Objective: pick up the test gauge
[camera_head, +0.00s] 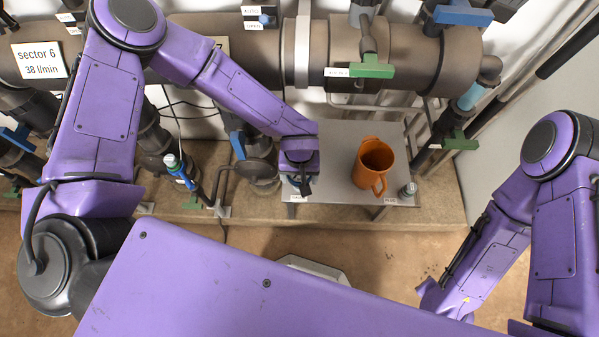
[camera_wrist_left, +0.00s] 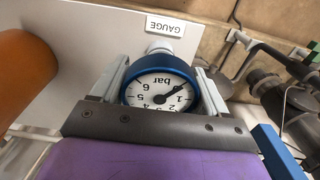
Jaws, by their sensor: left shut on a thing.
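The test gauge (camera_wrist_left: 158,92) has a round white dial marked in bar and a blue rim, and fills the middle of the left wrist view. My left gripper (camera_wrist_left: 164,80) is shut on it, with one grey finger on each side. In the head view my left gripper (camera_head: 299,183) is over the left end of a small grey shelf (camera_head: 330,150), and the wrist mostly hides the gauge there. Whether the gauge touches the shelf is hidden. My right arm is at the right of the head view, its gripper out of sight.
An orange jug (camera_head: 374,165) stands on the shelf right of my left gripper, with a small grey fitting (camera_head: 408,189) at the shelf's right corner. Large brown pipes (camera_head: 390,55) with green and blue handles run behind. A blue-handled valve (camera_head: 238,144) is close on the left.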

